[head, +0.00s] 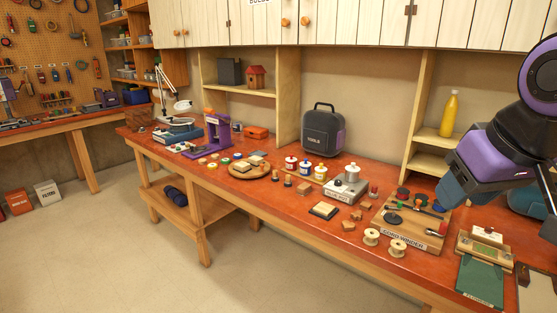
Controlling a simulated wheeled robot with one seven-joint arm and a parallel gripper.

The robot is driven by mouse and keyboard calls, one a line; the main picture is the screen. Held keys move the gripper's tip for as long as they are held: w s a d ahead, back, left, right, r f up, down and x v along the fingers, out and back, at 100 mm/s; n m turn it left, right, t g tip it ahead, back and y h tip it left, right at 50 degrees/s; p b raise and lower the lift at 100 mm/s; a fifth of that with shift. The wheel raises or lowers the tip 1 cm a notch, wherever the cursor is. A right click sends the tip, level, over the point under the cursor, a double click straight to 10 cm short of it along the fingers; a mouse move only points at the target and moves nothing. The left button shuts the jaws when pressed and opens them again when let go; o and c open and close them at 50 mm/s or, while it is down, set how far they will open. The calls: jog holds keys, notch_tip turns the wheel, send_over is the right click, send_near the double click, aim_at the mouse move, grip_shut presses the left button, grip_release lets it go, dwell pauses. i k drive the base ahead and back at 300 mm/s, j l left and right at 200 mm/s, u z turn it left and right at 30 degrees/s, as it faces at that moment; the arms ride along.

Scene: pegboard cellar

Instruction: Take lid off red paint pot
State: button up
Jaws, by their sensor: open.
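Three small paint pots with white lids stand in a row on the orange-red bench top, near its middle. The leftmost, with a reddish band, looks like the red paint pot (291,163). Beside it are a blue-banded pot (305,168) and a yellow-banded pot (320,173). The pots are small here; their lids appear to be on. My purple and dark arm reaches in at the upper right, well to the right of the pots. I cannot make out its gripper fingers.
A hot plate (345,190) with a metal pot stands just right of the paint pots. A dark grey case (323,130) stands behind them. Floor in front is clear.

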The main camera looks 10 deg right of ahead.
aim_at(291, 159)
jog(key=i+j+u, duration=0.2)
jog(key=i+u, duration=1)
jog(key=i+j+z, duration=0.2)
jog(key=i, duration=0.55)
jog(key=i+z, duration=0.25)
jog(key=z, duration=0.25)
jog(key=i+j+z, duration=0.15)
jog(key=z, duration=0.35)
jog(key=i+j+z, duration=0.2)
jog(key=z, duration=0.25)
jog(key=i+j+z, duration=0.15)
jog(key=z, duration=0.25)
jog(key=j+z, duration=0.35)
jog(key=i+j+z, duration=0.1)
jog(key=j+z, duration=0.3)
